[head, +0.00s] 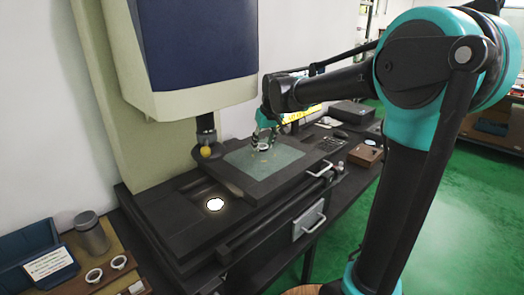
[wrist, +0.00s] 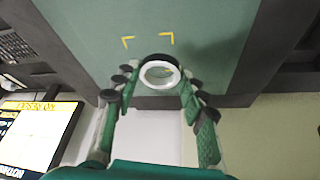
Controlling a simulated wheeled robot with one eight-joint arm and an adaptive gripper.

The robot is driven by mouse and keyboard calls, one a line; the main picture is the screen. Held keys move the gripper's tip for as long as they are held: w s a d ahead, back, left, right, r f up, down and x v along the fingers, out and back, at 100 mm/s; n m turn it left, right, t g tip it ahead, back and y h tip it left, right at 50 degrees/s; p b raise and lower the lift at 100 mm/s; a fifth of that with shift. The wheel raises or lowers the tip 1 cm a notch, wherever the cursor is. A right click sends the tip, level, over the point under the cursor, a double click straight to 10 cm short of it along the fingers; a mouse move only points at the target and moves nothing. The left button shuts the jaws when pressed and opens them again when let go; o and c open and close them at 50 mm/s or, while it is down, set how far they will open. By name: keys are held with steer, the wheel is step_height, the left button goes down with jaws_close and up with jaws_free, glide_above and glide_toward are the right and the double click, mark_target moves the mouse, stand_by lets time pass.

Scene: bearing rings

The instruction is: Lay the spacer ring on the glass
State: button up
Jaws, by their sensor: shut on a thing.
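A pale metal ring, which I take as the spacer ring (wrist: 161,86), sits between the fingertips of my gripper (wrist: 158,76). The fingers are shut on it from both sides, and its hole faces the wrist camera. The green glass (head: 247,155) is the plate on the measuring machine's stage, and it fills the upper wrist view (wrist: 90,35). In the head view my gripper (head: 264,146) and the ring are over the glass. Yellow corner marks (wrist: 166,38) lie on the glass beyond the ring. I cannot tell whether the ring touches the glass.
The machine's head with a yellow-tipped probe (head: 206,151) hangs left of my gripper. A bright round light (head: 215,204) is in the dark bed in front. At lower left are a tray with rings (head: 119,262), a metal cylinder (head: 92,235) and a blue bin (head: 30,265).

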mark_target(263, 146)
steer(key=shift+w+a, duration=0.25)
steer(key=shift+w, duration=0.2)
steer(key=shift+f, duration=1.8)
steer(key=o, duration=1.3)
steer(key=shift+f, duration=0.1)
steer(key=v, duration=1.2)
steer(key=shift+s+d, duration=0.1)
